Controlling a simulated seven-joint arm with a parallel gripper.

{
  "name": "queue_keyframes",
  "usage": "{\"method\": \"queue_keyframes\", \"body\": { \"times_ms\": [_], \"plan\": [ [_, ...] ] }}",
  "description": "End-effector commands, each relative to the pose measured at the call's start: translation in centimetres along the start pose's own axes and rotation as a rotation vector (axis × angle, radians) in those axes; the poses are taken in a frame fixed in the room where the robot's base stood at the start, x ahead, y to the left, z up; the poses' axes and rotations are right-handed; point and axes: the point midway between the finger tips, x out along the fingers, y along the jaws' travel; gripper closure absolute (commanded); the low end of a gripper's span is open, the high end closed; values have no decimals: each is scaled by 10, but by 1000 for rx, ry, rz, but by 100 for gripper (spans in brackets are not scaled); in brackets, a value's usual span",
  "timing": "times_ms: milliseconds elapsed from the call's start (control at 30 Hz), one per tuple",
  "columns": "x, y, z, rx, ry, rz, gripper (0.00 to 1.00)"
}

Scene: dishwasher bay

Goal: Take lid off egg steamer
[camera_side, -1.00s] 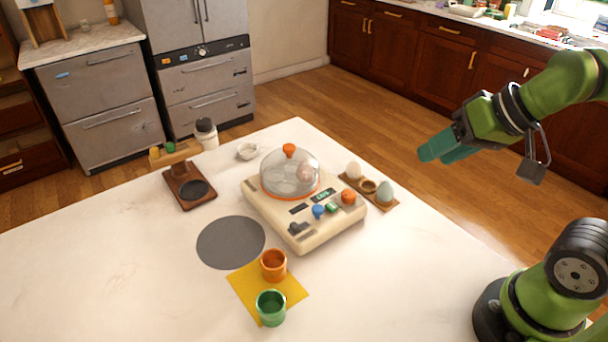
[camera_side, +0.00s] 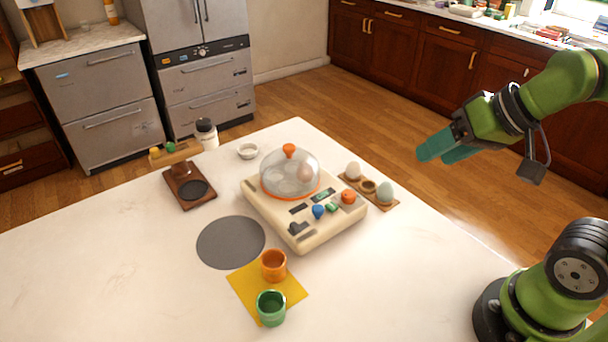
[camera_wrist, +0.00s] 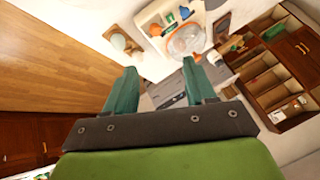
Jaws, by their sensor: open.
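The egg steamer (camera_side: 300,228) is a cream box with coloured knobs near the middle of the white table. Its clear domed lid (camera_side: 276,178), with an orange knob (camera_side: 289,151) and orange rim, sits on top. An egg shows through the lid. The steamer also shows in the wrist view (camera_wrist: 158,15), with its lid (camera_wrist: 187,41) beyond my fingers. My gripper (camera_side: 436,152) has green fingers and is up in the air, to the right of the steamer and well apart from it. In the wrist view my gripper (camera_wrist: 158,88) is open and empty between its fingers.
A wooden egg holder (camera_side: 368,187) with eggs stands right of the steamer. A grey round mat (camera_side: 231,242) lies at its left. Orange (camera_side: 273,265) and green (camera_side: 271,308) cups stand on a yellow sheet. A brown stand (camera_side: 187,190), a jar (camera_side: 206,134) and a small white bowl (camera_side: 247,151) are behind.

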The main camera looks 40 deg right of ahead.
Motion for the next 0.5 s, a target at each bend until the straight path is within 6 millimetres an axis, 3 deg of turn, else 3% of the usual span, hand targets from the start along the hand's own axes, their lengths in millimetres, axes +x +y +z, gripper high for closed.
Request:
{"method": "queue_keyframes", "body": {
  "times_ms": [267, 400, 500],
  "plan": [
    [0, 0, 0, -1, -1, -1, 40],
    [12, -2, 4, -9, -55, 9, 40],
    [23, -14, -12, -32, -101, 20, 40]
  ]
}}
